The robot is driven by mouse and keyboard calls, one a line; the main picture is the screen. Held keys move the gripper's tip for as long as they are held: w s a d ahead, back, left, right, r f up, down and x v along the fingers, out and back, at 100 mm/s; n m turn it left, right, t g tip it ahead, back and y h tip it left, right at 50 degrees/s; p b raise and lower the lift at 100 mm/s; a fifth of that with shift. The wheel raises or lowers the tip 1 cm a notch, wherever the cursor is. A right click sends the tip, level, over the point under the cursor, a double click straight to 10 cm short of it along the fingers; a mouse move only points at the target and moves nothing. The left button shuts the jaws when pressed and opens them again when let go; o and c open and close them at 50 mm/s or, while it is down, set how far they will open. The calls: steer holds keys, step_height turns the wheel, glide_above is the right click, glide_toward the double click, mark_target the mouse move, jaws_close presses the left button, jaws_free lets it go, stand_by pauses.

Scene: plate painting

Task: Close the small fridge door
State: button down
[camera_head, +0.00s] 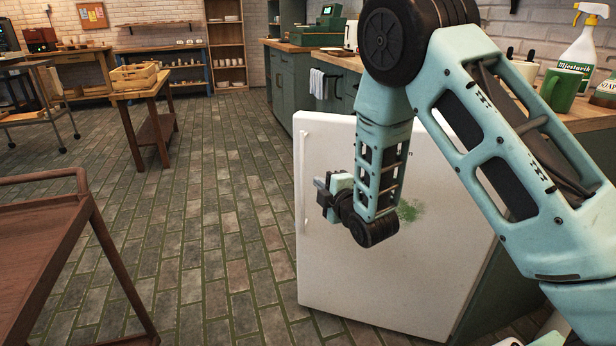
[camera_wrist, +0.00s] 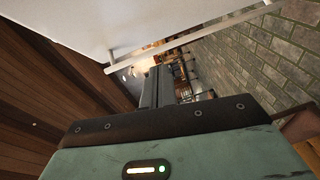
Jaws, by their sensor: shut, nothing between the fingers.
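The white fridge door (camera_head: 345,275) stands upright in front of the counter, with a green smudge on its face. Its long white handle (camera_head: 304,180) runs down its left edge in the head view. My gripper (camera_head: 320,184) is in front of the door's outer face, just right of the handle in the picture. Its fingers are together and empty. In the wrist view the handle (camera_wrist: 190,42) crosses above the fingers (camera_wrist: 155,88), and the door's white surface (camera_wrist: 95,22) fills the upper left. I cannot tell whether the fingers touch the door. My arm hides part of the door's upper right.
A green counter with a wooden top (camera_head: 336,61) runs behind the door, with a spray bottle (camera_head: 580,48) and a green mug (camera_head: 561,90) on it. A brown cart (camera_head: 40,240) stands at the left front. The brick floor (camera_head: 215,210) between cart and door is clear.

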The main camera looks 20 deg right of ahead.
mark_target(309, 167)
steer(key=shift+n+t, duration=0.6)
steer(key=shift+n, duration=0.1)
steer(key=w, duration=0.5)
steer(key=w+b, duration=0.1)
steer(key=w, duration=0.4)
steer(key=shift+w+d+f, duration=0.15)
